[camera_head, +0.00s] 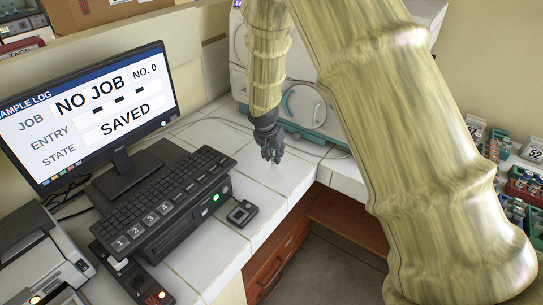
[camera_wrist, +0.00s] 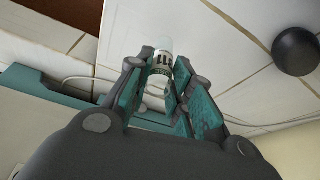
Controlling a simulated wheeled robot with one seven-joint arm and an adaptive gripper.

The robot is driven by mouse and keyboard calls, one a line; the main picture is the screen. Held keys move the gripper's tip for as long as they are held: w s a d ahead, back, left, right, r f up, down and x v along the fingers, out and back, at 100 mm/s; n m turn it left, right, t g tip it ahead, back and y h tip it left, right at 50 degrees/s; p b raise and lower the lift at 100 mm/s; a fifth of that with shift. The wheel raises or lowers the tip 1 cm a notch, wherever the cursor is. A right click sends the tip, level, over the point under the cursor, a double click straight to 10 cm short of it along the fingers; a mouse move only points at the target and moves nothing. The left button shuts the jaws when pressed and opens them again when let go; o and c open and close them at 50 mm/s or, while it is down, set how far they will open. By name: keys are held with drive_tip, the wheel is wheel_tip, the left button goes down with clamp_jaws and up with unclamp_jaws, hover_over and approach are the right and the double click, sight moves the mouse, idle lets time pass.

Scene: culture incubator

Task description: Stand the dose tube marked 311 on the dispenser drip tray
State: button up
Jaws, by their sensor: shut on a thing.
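My gripper (camera_head: 271,152) is over the white tiled bench near its inner corner, in front of a white machine with teal trim (camera_head: 300,108). In the wrist view my gripper (camera_wrist: 163,78) has its teal-padded fingers shut on a small clear tube (camera_wrist: 164,45) with a pale, dark-marked band. In the head view the tube is barely visible below the fingers. I cannot tell whether it touches the bench. No drip tray is clearly visible; my arm covers part of the machine.
A monitor (camera_head: 88,112) reads NO JOB and SAVED. A keyboard (camera_head: 165,200) and a small black device (camera_head: 241,213) stand on the left bench. Racks of tubes (camera_head: 520,185) stand at the right. A dark round knob (camera_wrist: 295,51) shows in the wrist view.

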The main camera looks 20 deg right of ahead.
sight(273, 157)
drive_tip(key=shift+w+d, duration=0.1)
drive_tip(key=shift+w, duration=0.05)
wheel_tip(273, 157, down, 3)
drive_tip(key=shift+f+b, duration=0.1)
drive_tip(key=shift+b, duration=0.95)
drive_tip(key=shift+f, duration=0.15)
drive_tip(key=shift+c, duration=0.2)
drive_tip(key=shift+r, duration=0.2)
drive_tip(key=shift+f, duration=0.2)
drive_tip(key=o, duration=0.8)
drive_tip(key=shift+o, duration=0.2)
drive_tip(key=shift+r, duration=0.1)
